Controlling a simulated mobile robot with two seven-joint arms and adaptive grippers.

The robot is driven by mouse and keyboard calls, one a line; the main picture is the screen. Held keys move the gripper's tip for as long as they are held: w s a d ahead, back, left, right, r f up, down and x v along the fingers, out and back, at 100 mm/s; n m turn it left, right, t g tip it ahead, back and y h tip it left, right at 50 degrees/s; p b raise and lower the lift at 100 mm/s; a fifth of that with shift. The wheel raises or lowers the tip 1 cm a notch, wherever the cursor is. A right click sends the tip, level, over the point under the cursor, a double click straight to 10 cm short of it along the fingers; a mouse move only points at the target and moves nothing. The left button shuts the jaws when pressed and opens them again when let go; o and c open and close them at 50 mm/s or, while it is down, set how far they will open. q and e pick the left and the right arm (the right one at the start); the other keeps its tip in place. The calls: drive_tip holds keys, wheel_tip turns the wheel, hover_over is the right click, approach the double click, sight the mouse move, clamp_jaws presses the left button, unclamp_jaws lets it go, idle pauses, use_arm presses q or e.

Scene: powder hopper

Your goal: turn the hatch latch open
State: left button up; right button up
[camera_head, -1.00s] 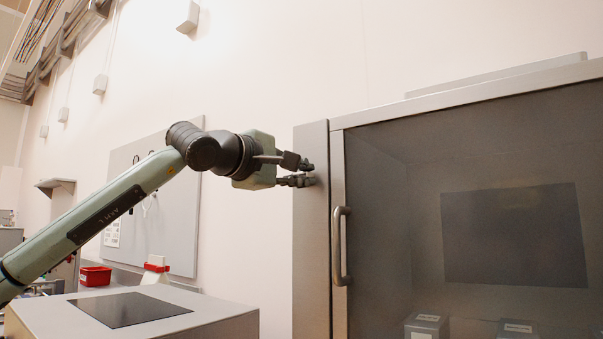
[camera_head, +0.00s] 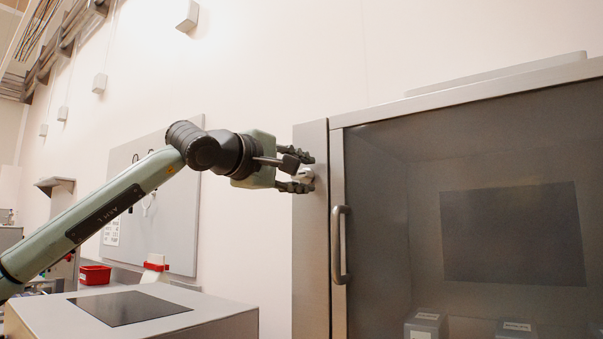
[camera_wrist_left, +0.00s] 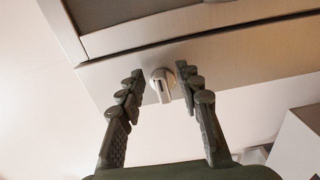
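The hatch latch (camera_wrist_left: 161,85) is a small pale metal knob on the cabinet's left post. It shows between my left gripper's fingers in the left wrist view, and a light bit of it (camera_head: 305,174) shows in the head view. My left gripper (camera_head: 308,171) is open in front of the post, with one finger on each side of the latch. In the wrist view the fingers (camera_wrist_left: 161,77) stand apart from the latch, with a small gap on each side. The hatch (camera_head: 410,150) is a dark see-through door in a metal frame and looks closed. My right gripper is not in view.
A vertical bar handle (camera_head: 341,245) sticks out from the door frame, right of and below my left gripper. A grey box-like unit with a dark top panel (camera_head: 128,308) stands below my left arm. A red bin (camera_head: 95,275) is behind it.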

use_arm(q)
drive_tip(key=v, duration=1.2)
idle(0.4)
